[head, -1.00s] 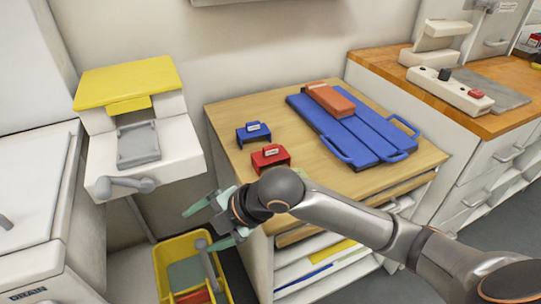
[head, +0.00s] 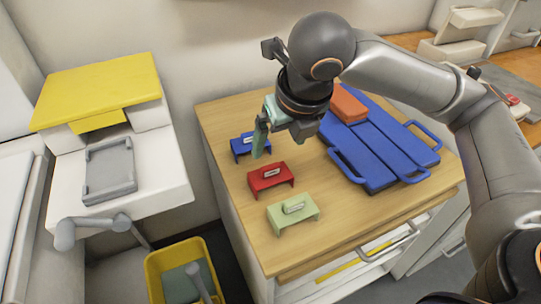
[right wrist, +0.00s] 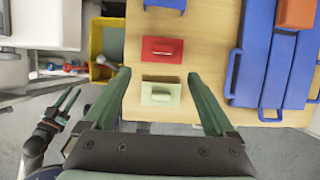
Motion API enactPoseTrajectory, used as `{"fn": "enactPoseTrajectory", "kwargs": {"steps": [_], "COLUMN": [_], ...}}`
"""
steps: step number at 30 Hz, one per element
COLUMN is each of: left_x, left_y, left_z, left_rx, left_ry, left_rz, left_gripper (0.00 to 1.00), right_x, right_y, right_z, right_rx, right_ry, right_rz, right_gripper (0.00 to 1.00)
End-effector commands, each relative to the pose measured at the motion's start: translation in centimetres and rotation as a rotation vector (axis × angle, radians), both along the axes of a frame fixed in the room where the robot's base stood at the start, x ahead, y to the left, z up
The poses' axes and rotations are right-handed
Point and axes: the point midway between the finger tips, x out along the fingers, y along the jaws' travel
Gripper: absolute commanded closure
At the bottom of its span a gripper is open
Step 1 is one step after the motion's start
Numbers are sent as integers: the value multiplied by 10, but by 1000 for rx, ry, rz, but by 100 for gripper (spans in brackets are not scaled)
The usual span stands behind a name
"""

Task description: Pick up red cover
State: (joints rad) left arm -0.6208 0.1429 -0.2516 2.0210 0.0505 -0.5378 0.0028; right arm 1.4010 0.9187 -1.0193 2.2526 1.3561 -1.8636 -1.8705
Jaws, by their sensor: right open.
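The red cover (head: 270,177) stands on the wooden cabinet top, between a blue cover (head: 249,146) and a pale green cover (head: 293,212). Each has a small labelled handle on top. My right gripper (head: 281,134) is open and empty, above the cabinet top behind the red cover in the head view. In the right wrist view the red cover (right wrist: 162,50) shows just beyond the open fingertips (right wrist: 158,73), and the green cover (right wrist: 160,93) shows between the fingers.
Blue boards (head: 372,150) with an orange block (head: 348,103) on them lie right of the covers. A white and yellow machine (head: 100,95) with a grey tray stands left. A yellow bin (head: 160,270) is on the floor.

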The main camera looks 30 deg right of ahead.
Motion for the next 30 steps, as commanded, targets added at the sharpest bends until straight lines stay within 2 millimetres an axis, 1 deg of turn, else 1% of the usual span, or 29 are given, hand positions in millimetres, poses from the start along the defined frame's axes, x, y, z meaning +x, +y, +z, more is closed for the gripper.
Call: {"fn": "enactPoseTrajectory", "kwargs": {"steps": [2,4,12,15,20,23,28,30], "left_x": [0,0,-9,-9,-8,-8,-7,-7], "left_y": [0,0,1,1,3,3,5,6], "left_z": [0,-3,-20,-21,-21,-25,-35,-36], "left_rx": [0,0,1,1,3,3,8,9], "left_ry": [-1,0,16,13,10,10,8,6], "left_rz": [0,0,1,2,3,3,4,4], "left_gripper": [68,68,68,68,68,68,68,68], "right_x": [0,1,19,24,28,30,38,42], "right_y": [-1,-1,-2,-3,-3,-4,-7,-7], "right_z": [0,-6,-51,-62,-69,-77,-102,-111], "right_rx": [-3,-5,-3,-3,-4,-2,-3,-3], "right_ry": [0,1,2,1,0,0,1,1], "right_rz": [2,1,1,1,2,0,1,0], "right_gripper": [10,10,10,10,10,10,10,10]}}
